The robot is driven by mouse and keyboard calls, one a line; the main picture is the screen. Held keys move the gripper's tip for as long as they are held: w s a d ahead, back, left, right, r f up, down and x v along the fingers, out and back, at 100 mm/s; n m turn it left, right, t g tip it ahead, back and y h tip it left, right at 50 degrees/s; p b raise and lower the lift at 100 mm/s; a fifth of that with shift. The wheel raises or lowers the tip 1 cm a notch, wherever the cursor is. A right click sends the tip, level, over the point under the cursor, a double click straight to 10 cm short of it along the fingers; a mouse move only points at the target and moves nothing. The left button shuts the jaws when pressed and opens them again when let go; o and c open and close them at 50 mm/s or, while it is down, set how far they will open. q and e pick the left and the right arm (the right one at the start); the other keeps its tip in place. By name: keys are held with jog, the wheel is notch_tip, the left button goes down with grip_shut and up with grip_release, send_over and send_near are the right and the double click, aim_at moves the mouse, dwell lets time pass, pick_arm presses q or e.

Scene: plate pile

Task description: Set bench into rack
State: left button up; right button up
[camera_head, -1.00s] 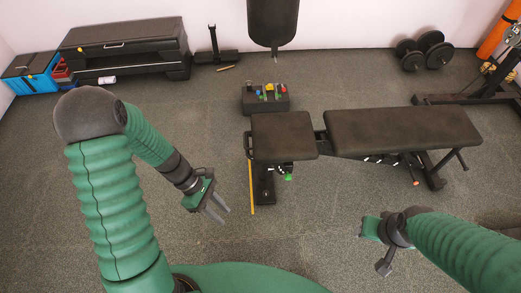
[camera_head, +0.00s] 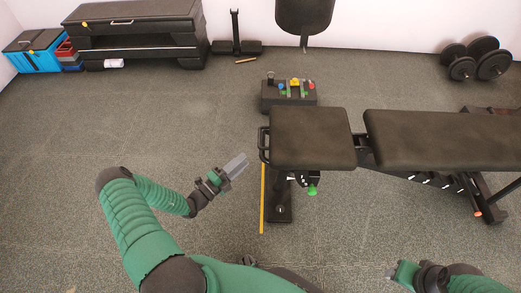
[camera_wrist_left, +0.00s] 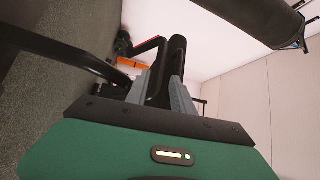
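The black bench (camera_head: 440,135) stands upright on the floor at right, its short seat pad (camera_head: 310,137) nearest my left arm and its long pad running off the right edge. A black loop handle (camera_head: 263,145) is on its left end. Only a dark base, perhaps the rack (camera_head: 490,109), shows behind the bench.
A black block with coloured knobs (camera_head: 288,96) sits behind the seat. A yellow strip (camera_head: 262,200) lies by the bench's foot (camera_head: 280,212). The left floor is clear.

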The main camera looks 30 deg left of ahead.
pick_arm(q)
jog(key=b+x, duration=0.3)
jog(key=x, duration=0.6)
jog(key=shift+w, duration=0.3)
jog(key=shift+c, duration=0.2)
grip_shut()
jog(key=shift+s+d+f, duration=0.1)
jog(key=shift+d+f, duration=0.05)
jog(key=shift+f, duration=0.05)
dwell(0.4)
